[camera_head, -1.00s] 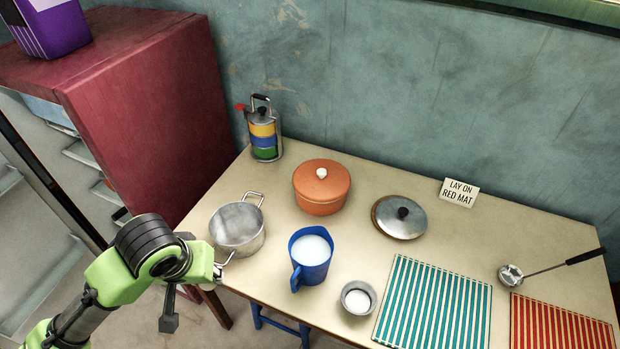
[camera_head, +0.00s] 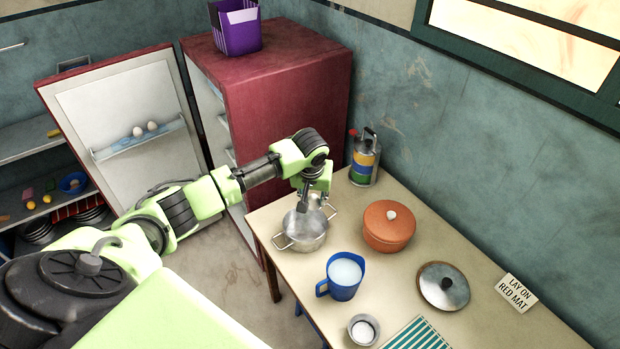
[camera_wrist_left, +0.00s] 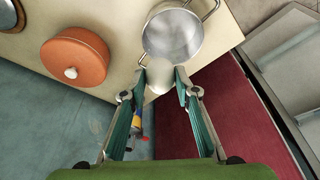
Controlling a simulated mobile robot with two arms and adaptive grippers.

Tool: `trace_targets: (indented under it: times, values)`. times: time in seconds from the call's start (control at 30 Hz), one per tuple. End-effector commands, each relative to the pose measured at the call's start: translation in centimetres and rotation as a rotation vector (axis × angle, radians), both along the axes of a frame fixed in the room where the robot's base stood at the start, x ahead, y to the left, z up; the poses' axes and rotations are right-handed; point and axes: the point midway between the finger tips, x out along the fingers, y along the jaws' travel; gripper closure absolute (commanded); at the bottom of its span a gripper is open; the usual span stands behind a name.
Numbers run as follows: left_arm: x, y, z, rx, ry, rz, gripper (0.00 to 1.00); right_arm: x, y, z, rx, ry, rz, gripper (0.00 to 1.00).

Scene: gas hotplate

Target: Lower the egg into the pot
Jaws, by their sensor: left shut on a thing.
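The metal pot (camera_head: 306,238) stands open at the left end of the table, and its bare inside shows in the left wrist view (camera_wrist_left: 172,36). My left gripper (camera_head: 303,207) reaches down over the pot's back part. In the left wrist view my left gripper (camera_wrist_left: 159,76) is shut on a pale egg (camera_wrist_left: 159,73). The egg overlaps the pot's rim there; its height above the pot I cannot tell. In the head view the egg is hard to make out between the fingers. My right gripper is not in view.
An orange lidded pot (camera_head: 388,227), a blue jug (camera_head: 342,277) of white liquid and a small bowl (camera_head: 363,330) stand near the pot. A metal lid (camera_head: 443,287) lies further right. The red fridge (camera_head: 290,90) stands behind, its door (camera_head: 120,150) open with two eggs.

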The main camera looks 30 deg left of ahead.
Motion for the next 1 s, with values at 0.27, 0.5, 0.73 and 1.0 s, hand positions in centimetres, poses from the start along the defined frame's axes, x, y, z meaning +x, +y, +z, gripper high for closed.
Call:
trace_targets:
  times: [0.27, 0.5, 0.73, 1.0]
  values:
    - [1.1, 2.0, 0.4, -0.001, -0.008, 0.043, 0.79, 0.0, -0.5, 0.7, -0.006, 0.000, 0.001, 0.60]
    - [1.0, 2.0, -2.5, 0.001, -0.007, 0.043, 0.79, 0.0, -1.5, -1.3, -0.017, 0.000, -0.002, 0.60]
    - [1.0, 2.0, -5.7, 0.002, -0.009, 0.042, 0.79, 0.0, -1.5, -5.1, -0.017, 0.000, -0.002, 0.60]
    - [1.0, 2.0, -8.8, 0.001, -0.010, 0.043, 0.79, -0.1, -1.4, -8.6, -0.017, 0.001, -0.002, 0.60]
